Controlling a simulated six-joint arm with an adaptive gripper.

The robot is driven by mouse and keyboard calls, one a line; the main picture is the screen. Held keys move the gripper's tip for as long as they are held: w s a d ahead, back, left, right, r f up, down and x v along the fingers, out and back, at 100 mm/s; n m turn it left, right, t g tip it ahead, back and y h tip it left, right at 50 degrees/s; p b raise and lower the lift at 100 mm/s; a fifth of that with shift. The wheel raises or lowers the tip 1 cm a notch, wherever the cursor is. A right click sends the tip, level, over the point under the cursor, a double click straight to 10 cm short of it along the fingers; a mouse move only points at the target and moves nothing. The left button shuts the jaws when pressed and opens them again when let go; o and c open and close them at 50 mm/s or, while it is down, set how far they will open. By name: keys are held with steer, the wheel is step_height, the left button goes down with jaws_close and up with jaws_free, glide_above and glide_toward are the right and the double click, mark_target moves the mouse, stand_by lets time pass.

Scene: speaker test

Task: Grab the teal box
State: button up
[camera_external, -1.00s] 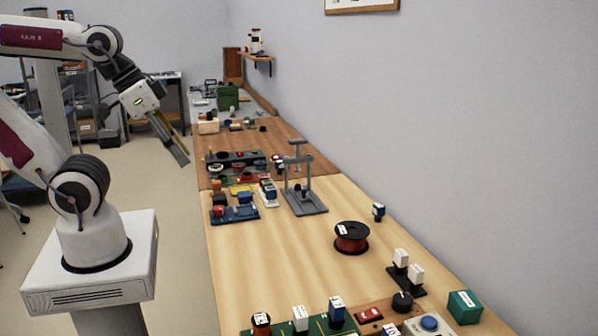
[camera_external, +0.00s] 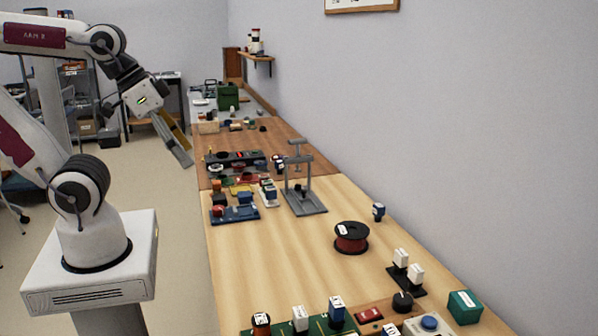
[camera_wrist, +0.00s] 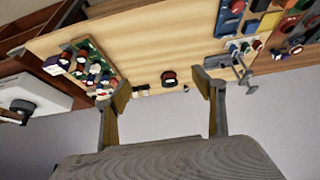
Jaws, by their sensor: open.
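The teal box (camera_external: 465,307) sits upright near the front right end of the wooden bench, close to the wall-side edge. I cannot make it out for sure in the wrist view. My gripper (camera_external: 183,147) is far from it, at the left side of the bench's far half, pointing down and to the right. In the wrist view my gripper (camera_wrist: 161,82) has its two fingers spread wide apart, with nothing held between them.
A red spool (camera_external: 351,238) lies mid-bench, beyond the teal box. A grey stand (camera_external: 305,190) rises past it. White blocks on a black base (camera_external: 406,273) and a panel with a blue button (camera_external: 428,323) stand beside the box. The bench's left middle is clear.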

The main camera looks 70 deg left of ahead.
steer(key=w+d+f+m+t+h, duration=0.1)
steer(key=w+d, duration=0.3)
steer(key=w, duration=0.6)
steer(key=w+d+f+m+t, duration=0.1)
steer(key=w+d, duration=0.3)
steer(key=w, duration=0.7)
steer(key=w+d+f+t+h, duration=0.1)
steer(key=w+d, duration=0.3)
steer(key=w, duration=0.6)
steer(key=w+d+f+m+t+h, duration=0.1)
steer(key=w+d+f, duration=0.7)
steer(key=w, duration=0.2)
steer(key=m+t+h, duration=0.1)
steer(key=h, duration=0.1)
glide_toward(460, 300)
steer(key=shift+x, duration=1.15)
steer(key=shift+s+d, duration=0.1)
steer(key=shift+s, duration=0.05)
steer(key=shift+f, duration=0.1)
steer(key=shift+x, duration=1.3)
